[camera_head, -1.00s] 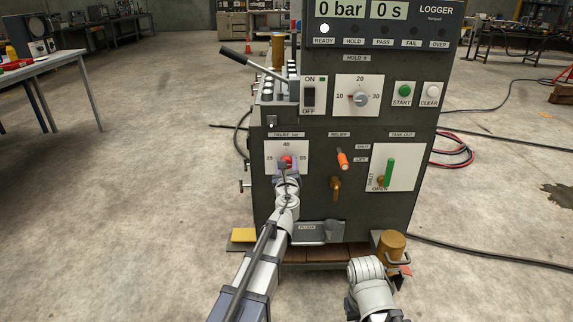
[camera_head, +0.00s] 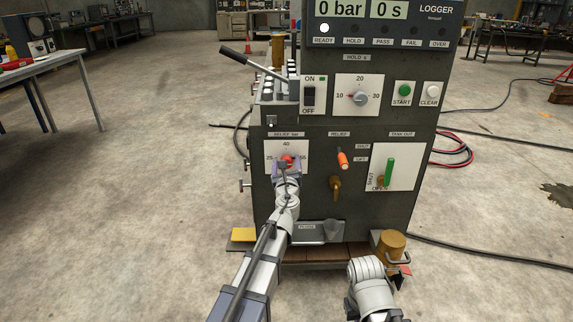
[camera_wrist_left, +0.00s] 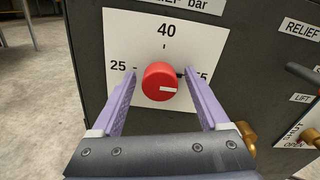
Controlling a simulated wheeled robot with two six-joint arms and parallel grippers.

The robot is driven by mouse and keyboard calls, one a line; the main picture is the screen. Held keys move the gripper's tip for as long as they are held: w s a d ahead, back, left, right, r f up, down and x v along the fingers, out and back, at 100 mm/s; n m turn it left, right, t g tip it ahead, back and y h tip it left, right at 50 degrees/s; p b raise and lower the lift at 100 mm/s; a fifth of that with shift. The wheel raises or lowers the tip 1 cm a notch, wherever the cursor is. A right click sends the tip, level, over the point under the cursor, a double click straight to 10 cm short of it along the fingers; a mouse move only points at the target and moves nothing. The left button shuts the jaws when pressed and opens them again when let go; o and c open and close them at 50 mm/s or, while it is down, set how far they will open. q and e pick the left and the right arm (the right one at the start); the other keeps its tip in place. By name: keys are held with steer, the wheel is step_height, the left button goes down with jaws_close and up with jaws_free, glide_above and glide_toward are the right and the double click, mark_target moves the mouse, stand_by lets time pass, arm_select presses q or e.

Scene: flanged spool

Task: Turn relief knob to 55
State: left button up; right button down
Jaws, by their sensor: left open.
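The relief knob (camera_wrist_left: 160,81) is round and red with a white pointer mark. It sits on a white dial plate (camera_wrist_left: 150,35) marked 25, 40 and 55. In the left wrist view its mark points right, roughly to the 55 side. The 55 label is partly hidden by a finger. My left gripper (camera_head: 287,172) is open, its purple fingers spread left and right of the knob with visible gaps. In the head view the knob (camera_head: 287,160) shows just beyond the gripper, which hides the lower part of the plate. My right gripper is not in view; only my right arm shows.
Right of the plate are an orange-tipped relief lever (camera_head: 342,159) and a green tank-out handle (camera_head: 390,171). Above are the hold knob (camera_head: 360,98) and a power switch (camera_head: 308,96). The logger display reads 0 bar and 0 s.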

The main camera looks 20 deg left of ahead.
arm_select(q)
steer(key=shift+s, duration=0.1)
steer(key=v, duration=0.7)
steer(key=shift+s, duration=0.3)
steer(key=shift+d, duration=0.1)
